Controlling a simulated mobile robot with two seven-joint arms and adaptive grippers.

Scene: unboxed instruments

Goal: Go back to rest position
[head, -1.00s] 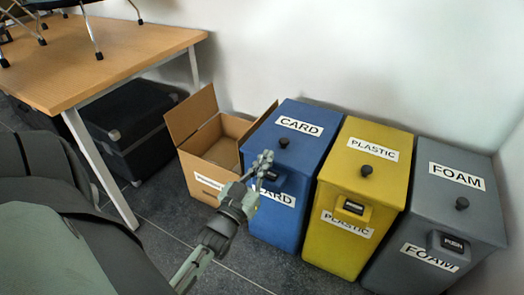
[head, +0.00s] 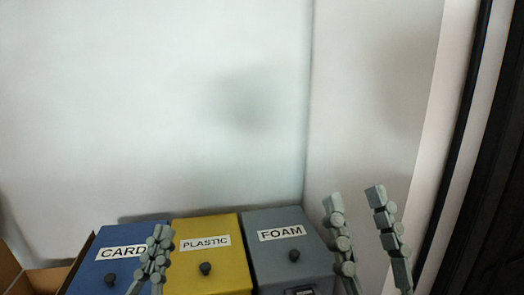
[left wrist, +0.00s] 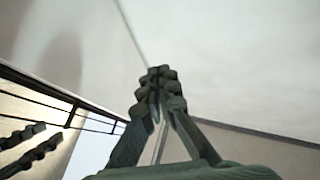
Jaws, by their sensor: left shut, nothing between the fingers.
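My left gripper (head: 161,233) is raised at the lower left of the head view, in front of the card and plastic bins. Its fingers are together with nothing between them. It also shows in the left wrist view (left wrist: 161,72), fingertips meeting. My right gripper (head: 354,198) is raised at the lower right of the head view, in front of the white wall. Its two fingers stand apart, with nothing seen between them.
A blue card bin (head: 97,264), a yellow plastic bin (head: 225,271) and a grey foam bin (head: 312,262) stand side by side against the wall. An open cardboard box (head: 48,281) is at the bottom left. A dark upright frame (head: 490,150) is at the right.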

